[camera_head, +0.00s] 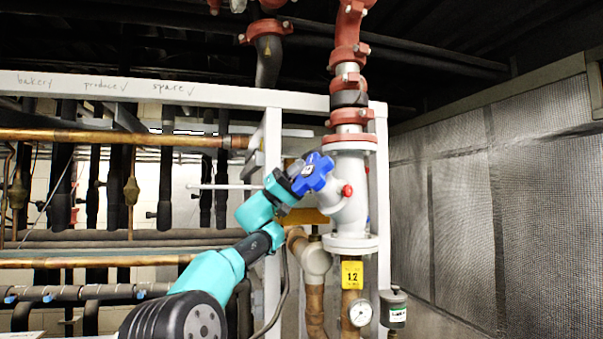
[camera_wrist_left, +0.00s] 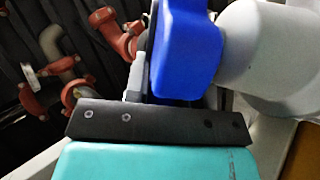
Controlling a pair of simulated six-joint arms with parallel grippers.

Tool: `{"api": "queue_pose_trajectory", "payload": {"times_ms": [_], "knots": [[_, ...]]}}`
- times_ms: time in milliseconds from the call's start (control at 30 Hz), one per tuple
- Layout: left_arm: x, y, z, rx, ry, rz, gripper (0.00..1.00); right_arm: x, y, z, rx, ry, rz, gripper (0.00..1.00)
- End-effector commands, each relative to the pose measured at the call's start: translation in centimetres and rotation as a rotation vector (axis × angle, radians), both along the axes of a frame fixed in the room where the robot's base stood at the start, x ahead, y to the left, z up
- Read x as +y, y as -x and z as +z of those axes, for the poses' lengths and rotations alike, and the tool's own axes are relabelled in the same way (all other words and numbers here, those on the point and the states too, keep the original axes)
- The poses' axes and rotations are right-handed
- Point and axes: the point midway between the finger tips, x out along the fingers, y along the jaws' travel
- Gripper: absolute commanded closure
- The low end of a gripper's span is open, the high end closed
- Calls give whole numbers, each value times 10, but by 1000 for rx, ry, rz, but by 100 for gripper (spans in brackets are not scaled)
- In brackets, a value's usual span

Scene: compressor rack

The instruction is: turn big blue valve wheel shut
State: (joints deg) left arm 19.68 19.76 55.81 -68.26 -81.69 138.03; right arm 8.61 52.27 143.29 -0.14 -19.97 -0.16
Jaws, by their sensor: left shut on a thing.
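The big blue valve wheel (camera_head: 313,174) sits on the angled stem of the white valve body (camera_head: 351,190), on the vertical pipe right of centre. My left gripper (camera_head: 296,175) reaches up to it from the lower left and is shut on the wheel's rim. In the left wrist view the blue wheel (camera_wrist_left: 186,50) fills the top centre, close against the dark gripper body (camera_wrist_left: 158,125). The white valve body (camera_wrist_left: 270,50) is behind it at the right. The fingertips are mostly hidden by the wheel. My right gripper is not in view.
A yellow 1.2 tag (camera_head: 352,275) and a round gauge (camera_head: 360,313) are below the valve. Red pipe couplings (camera_head: 349,117) are above it. A white frame beam (camera_head: 150,88) and copper pipes (camera_head: 120,136) run at the left. A mesh-covered wall (camera_head: 490,200) stands at the right.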

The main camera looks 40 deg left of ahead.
Motion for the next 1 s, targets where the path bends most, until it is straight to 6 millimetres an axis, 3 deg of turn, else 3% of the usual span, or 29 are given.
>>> {"api": "queue_pose_trajectory", "payload": {"times_ms": [133,167,400,767,1000], "knots": [[0,0,1,1,2,2,100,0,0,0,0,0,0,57],[0,0,1,1,2,2,76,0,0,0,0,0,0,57],[0,0,0,0,2,1,53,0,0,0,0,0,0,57],[3,1,-2,0,2,2,51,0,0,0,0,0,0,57],[20,11,-19,2,3,3,51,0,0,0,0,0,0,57]]}}
